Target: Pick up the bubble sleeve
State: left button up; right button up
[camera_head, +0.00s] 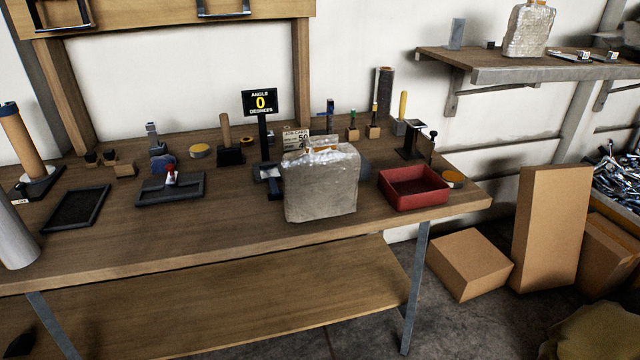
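A translucent, silvery bubble sleeve (320,188) stands upright near the front edge of the workbench (190,240), right of its middle. Its top looks crumpled, and something orange shows there. A similar, smaller wrapped pouch (529,30) stands on the wall shelf at the upper right. Neither of my grippers can be made out in the head view.
A red tray (413,188) sits close to the sleeve's right. Behind the sleeve are an angle sign (260,102), a small card (296,138) and several tools. Dark trays (75,208) lie to the left. Cardboard boxes (470,264) stand on the floor right of the bench. The bench front left of the sleeve is clear.

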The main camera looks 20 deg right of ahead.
aim_at(320, 179)
jog(key=k, duration=0.5)
jog(key=z, duration=1.6)
jog(key=i, duration=1.2)
jog(key=u, duration=1.15)
